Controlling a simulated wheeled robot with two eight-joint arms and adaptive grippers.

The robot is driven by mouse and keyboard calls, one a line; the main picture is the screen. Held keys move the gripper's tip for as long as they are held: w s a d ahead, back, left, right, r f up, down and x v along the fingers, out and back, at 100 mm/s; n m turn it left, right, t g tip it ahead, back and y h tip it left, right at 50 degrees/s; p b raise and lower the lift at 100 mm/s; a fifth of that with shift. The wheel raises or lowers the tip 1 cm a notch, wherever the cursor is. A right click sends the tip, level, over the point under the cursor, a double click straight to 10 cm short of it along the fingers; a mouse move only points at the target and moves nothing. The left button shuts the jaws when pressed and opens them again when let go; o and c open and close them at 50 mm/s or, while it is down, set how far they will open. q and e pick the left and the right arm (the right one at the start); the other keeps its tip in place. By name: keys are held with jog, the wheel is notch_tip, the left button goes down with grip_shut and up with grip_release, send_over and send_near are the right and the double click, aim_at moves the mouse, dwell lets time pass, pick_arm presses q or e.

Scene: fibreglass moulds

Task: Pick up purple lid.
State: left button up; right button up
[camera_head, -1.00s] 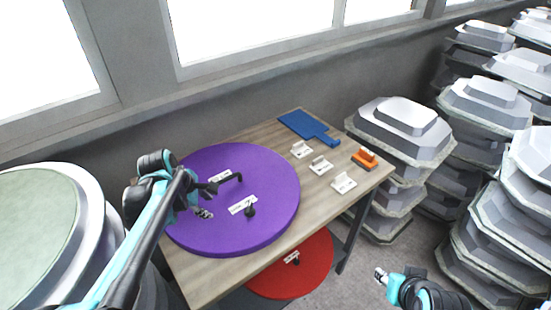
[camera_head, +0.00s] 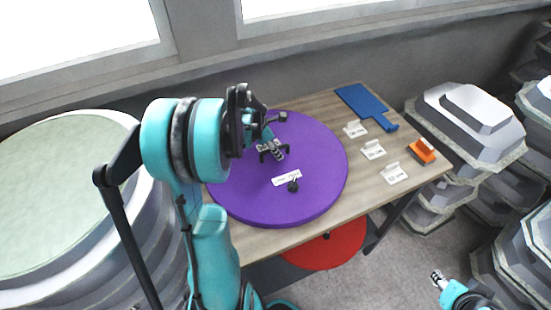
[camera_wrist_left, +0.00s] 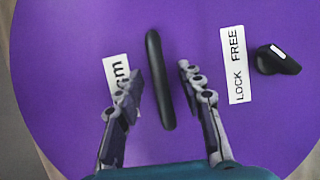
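The round purple lid (camera_head: 317,202) lies flat on the wooden table. It fills most of the left wrist view (camera_wrist_left: 55,60). Its black bar handle (camera_wrist_left: 158,80) stands between the two fingers of my left gripper (camera_wrist_left: 158,82), with a gap on each side. The gripper is open. In the head view my left gripper (camera_head: 269,152) hangs over the lid's far part, and the handle is mostly hidden there. A black knob (camera_head: 293,186) beside a white label sits on the lid. My right gripper (camera_head: 437,276) is at the lower right, away from the table; its fingers are too small to judge.
On the table (camera_head: 352,207) lie a blue board (camera_head: 361,101), several white label stands (camera_head: 373,149) and an orange block (camera_head: 422,151). A red disc (camera_head: 325,247) is below the table. Grey moulds (camera_head: 470,125) are stacked at right; a large round mould (camera_head: 62,190) stands at left.

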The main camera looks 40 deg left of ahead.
pick_arm(q)
jog(key=shift+f, duration=0.1)
grip_shut()
jog(key=shift+r, duration=0.2)
